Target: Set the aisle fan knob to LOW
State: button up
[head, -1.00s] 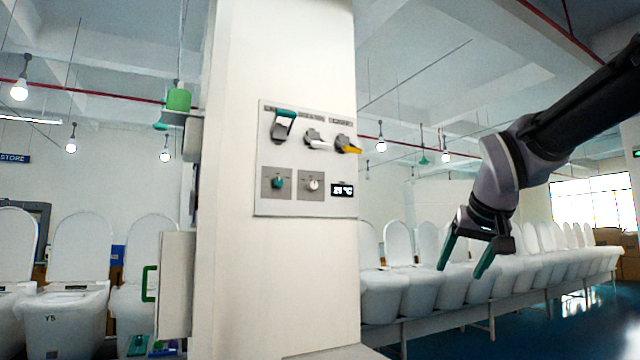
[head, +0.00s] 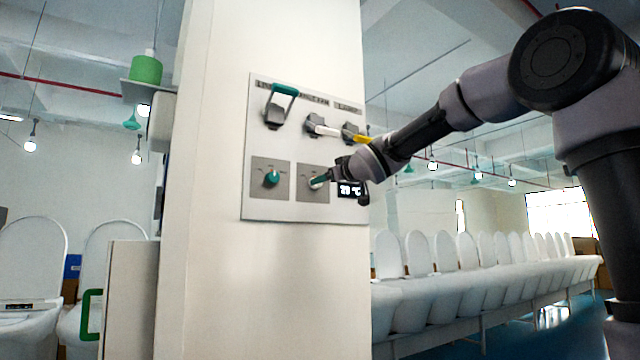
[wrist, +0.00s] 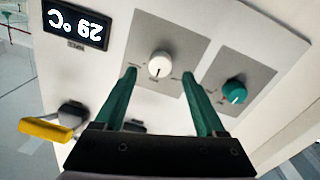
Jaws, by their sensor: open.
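A white knob (head: 317,183) sits on the right grey plate of the control panel (head: 262,213), partly hidden by my gripper (head: 326,178). In the wrist view the white knob (wrist: 160,64) lies between the two green fingertips of my open gripper (wrist: 159,75), with a gap on both sides. A teal knob (head: 271,177) sits on the left grey plate; it also shows in the wrist view (wrist: 233,91), outside the fingers. The small labels around the knobs are too blurred to read, so I cannot tell which one is the aisle fan knob.
Above the knobs are switches with a teal handle (head: 285,90), a white handle (head: 325,130) and a yellow handle (head: 361,139). A temperature display (head: 351,190) is close beside my gripper. The panel is on a white pillar (head: 215,280); rows of toilets stand behind.

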jog(key=x, duration=0.4)
grip_shut()
dwell(0.4)
jog(key=n, duration=1.2)
jog(key=shift+f, duration=0.1)
dwell(0.4)
